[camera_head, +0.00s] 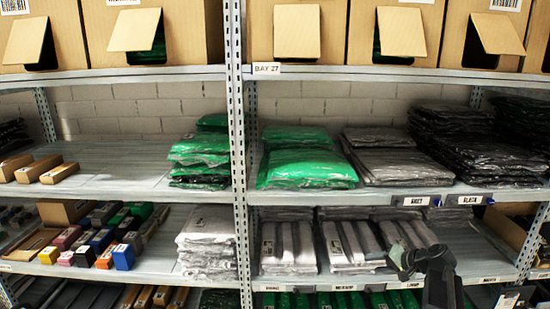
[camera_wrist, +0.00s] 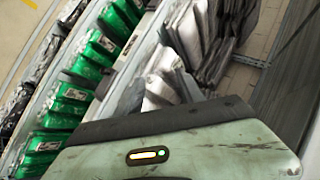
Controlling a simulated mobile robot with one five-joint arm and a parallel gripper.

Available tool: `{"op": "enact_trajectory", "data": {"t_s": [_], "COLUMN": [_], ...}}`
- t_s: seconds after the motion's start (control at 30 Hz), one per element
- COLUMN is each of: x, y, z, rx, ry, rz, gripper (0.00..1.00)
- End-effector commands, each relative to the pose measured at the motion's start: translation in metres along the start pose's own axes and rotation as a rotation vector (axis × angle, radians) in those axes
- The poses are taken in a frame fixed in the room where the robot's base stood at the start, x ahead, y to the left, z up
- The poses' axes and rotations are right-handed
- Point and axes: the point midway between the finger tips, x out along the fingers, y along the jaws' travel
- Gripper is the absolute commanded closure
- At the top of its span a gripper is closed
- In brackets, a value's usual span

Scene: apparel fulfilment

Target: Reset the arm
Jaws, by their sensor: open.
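My arm (camera_head: 440,275) rises from the bottom right in the head view, in front of the lower shelf. My gripper (camera_head: 398,264) is at its upper left end, pointing left, before the clear-bagged grey and white garments (camera_head: 345,245). It is open and I see nothing held in it. Its fingertips are small and dark here, so their exact gap is hard to make out. In the wrist view a worn pale-green housing (camera_wrist: 200,150) with a lit indicator fills the bottom. That view is tilted, with green bagged garments (camera_wrist: 90,60) at the left.
A metal shelf upright (camera_head: 238,150) stands left of the arm. The middle shelf holds green bags (camera_head: 305,165), grey bags (camera_head: 385,160) and black bags (camera_head: 480,145). Cardboard bins (camera_head: 300,30) line the top. Small colored boxes (camera_head: 100,240) sit lower left.

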Motion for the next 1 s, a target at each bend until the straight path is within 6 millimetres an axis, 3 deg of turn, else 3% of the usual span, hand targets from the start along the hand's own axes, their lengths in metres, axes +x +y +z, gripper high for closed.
{"op": "enact_trajectory", "data": {"t_s": [0.03, 0.2, 0.3, 0.4, 0.57, 0.8, 0.83, 1.0], "x": [0.029, 0.087, 0.100, 0.098, 0.092, 0.091, 0.091, 0.091], "y": [-0.002, 0.002, 0.013, 0.022, 0.027, 0.026, 0.026, 0.026], "z": [0.045, 0.183, 0.256, 0.298, 0.319, 0.317, 0.317, 0.317], "rx": [-0.053, -0.266, -0.403, -0.507, -0.576, -0.578, -0.578, -0.578], "ry": [-0.078, -0.344, -0.473, -0.547, -0.583, -0.584, -0.584, -0.583], "rz": [0.051, 0.301, 0.471, 0.609, 0.712, 0.719, 0.718, 0.717], "gripper": [0.55, 0.55, 0.55, 0.55, 0.55, 0.55, 0.63, 0.64]}}
